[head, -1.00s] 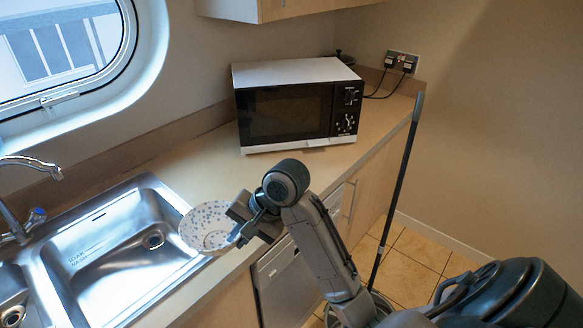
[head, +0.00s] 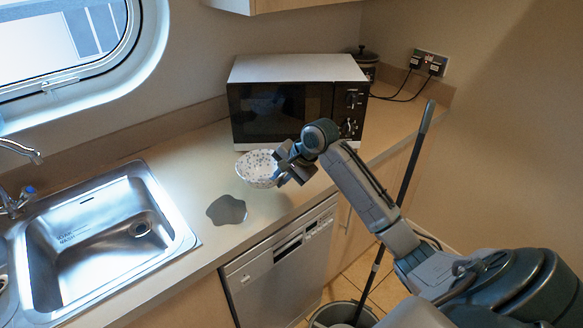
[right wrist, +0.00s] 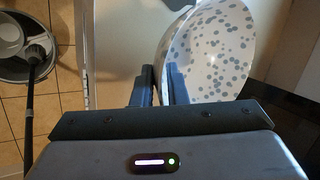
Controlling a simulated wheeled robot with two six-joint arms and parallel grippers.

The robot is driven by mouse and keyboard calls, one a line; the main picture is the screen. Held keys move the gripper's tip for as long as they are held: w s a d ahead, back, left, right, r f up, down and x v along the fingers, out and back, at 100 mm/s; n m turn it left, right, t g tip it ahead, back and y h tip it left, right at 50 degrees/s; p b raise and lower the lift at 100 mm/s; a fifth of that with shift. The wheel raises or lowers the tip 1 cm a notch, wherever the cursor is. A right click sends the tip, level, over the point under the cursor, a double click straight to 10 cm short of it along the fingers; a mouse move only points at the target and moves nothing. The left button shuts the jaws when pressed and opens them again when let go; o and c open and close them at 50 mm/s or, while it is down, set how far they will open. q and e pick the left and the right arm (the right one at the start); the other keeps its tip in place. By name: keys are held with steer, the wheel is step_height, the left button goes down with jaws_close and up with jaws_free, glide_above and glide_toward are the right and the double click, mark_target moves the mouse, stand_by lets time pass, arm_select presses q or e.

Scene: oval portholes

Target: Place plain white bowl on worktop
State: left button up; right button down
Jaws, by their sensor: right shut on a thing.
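My right gripper (head: 284,171) is shut on the rim of a white bowl (head: 256,168) with grey-blue spots, so the bowl is not plain. The bowl is over the worktop (head: 185,165), in front of the microwave, and looks roughly upright. I cannot tell whether its base touches the surface. In the right wrist view the gripper's fingers (right wrist: 160,86) pinch the edge of the spotted bowl (right wrist: 213,48). No plain white bowl shows on the worktop. My left gripper is not in view.
A microwave (head: 285,112) stands just behind the bowl. A flat grey patch (head: 227,209), perhaps a spill, lies on the worktop. A steel sink (head: 100,250) is at the left. A mop handle (head: 402,190) rises from a bucket (head: 340,312) on the floor.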

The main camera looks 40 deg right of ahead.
steer(key=w+d, duration=0.1)
steer(key=d, duration=0.2)
steer(key=w+d+p, duration=0.1)
steer(key=w+d, duration=0.1)
steer(key=d, duration=0.1)
steer(key=w+d+f+p, duration=0.1)
steer(key=w+d, duration=0.1)
steer(key=d, duration=0.1)
steer(key=shift+w+d, duration=0.1)
step_height(320, 180, down, 3)
steer(key=shift+f+p, duration=0.15)
steer(key=shift+p, duration=0.85)
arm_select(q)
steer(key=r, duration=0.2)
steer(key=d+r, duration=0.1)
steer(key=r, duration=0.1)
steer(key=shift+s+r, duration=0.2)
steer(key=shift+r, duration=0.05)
arm_select(e)
steer(key=shift+f, duration=0.15)
steer(key=shift+f, duration=0.1)
steer(key=c, duration=1.6)
jaws_free()
steer(key=shift+o, duration=0.8)
